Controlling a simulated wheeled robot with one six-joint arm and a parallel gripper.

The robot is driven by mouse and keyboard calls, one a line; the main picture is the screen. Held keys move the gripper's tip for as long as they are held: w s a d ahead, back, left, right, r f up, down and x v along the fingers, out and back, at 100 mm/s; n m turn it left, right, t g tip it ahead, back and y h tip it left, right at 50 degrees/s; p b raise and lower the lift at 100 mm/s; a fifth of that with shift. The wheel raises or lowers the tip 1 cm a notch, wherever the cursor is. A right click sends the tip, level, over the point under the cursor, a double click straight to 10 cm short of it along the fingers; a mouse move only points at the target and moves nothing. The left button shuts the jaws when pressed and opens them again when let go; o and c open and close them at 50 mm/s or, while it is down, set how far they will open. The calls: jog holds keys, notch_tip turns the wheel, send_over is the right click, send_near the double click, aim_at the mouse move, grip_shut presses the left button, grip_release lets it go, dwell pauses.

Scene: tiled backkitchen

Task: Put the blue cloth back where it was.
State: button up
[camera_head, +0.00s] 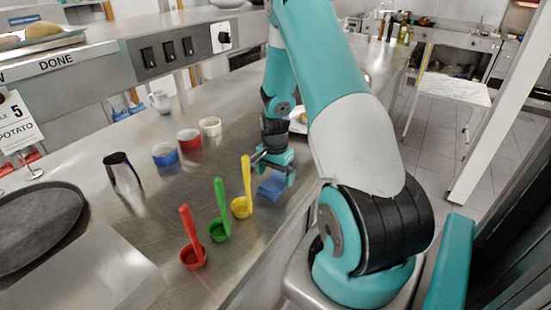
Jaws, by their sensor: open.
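The blue cloth (270,187) lies on the steel counter (160,215), near its front edge and just right of the yellow ladle. It looks like a small, flat, folded piece. My gripper (273,168) is open and points down, directly over or at the cloth. The fingers overlap the cloth's far side in this view, and I cannot tell whether they touch it. Part of the cloth is hidden behind the gripper.
Red (192,246), green (220,221) and yellow (243,195) ladles stand left of the cloth. A dark round tray (70,243) is at left.

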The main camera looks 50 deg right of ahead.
aim_at(275, 181)
notch_tip(275, 181, up, 10)
jog(key=b, duration=0.2)
